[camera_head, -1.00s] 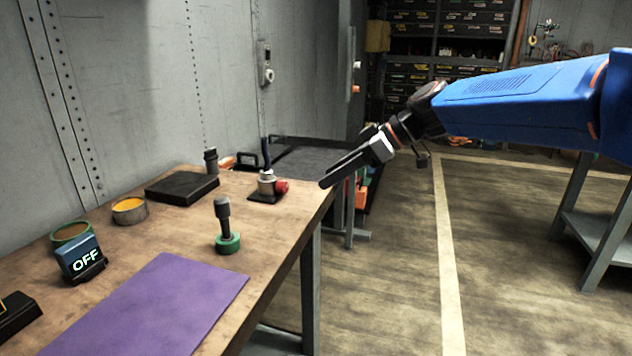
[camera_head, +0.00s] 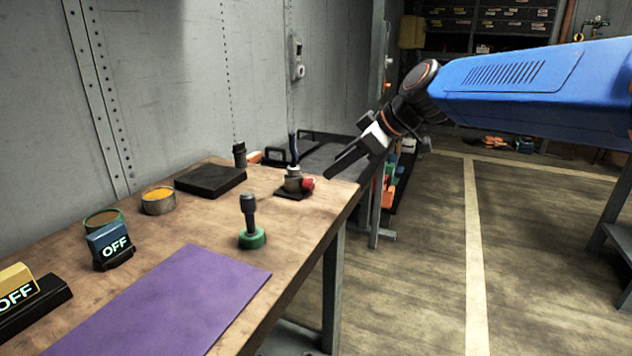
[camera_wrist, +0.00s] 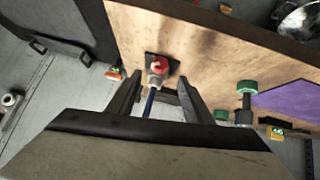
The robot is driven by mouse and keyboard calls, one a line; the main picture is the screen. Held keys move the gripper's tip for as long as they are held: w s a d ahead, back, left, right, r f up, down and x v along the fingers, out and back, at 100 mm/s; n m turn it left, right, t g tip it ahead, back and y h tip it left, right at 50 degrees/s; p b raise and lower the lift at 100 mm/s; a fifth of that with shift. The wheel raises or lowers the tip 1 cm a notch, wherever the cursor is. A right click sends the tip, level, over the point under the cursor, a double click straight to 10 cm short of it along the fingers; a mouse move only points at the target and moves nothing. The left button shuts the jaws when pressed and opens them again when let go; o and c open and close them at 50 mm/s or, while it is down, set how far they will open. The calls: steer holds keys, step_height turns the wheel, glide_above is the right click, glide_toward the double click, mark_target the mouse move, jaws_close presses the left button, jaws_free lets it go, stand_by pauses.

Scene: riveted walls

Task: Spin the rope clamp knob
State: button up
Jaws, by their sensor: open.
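The rope clamp (camera_head: 293,182) stands near the far right edge of the wooden table, on a small dark base plate with a blue rope rising from it. Its red knob (camera_head: 308,183) faces right, toward the table edge. My gripper (camera_head: 330,176) is open and empty, just right of the knob and a little above the table; I see no contact. In the wrist view the red knob (camera_wrist: 160,64) shows ahead, between the two open fingers (camera_wrist: 158,88), with the blue rope running back toward the camera.
A purple mat (camera_head: 165,305) lies in front. Open floor (camera_head: 540,230) is at right.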

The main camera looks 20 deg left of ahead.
mark_target(313, 183)
steer(key=x, duration=0.9)
steer(key=shift+a+f, duration=0.25)
steer(key=shift+f, duration=0.05)
steer(key=c, duration=1.1)
steer(key=shift+o, duration=0.2)
steer(key=shift+w, duration=0.1)
steer(key=shift+w+m+g, duration=0.3)
steer(key=shift+m+g, duration=0.3)
steer(key=shift+g, duration=0.4)
steer(key=shift+m+g, duration=0.4)
steer(key=shift+g, duration=0.4)
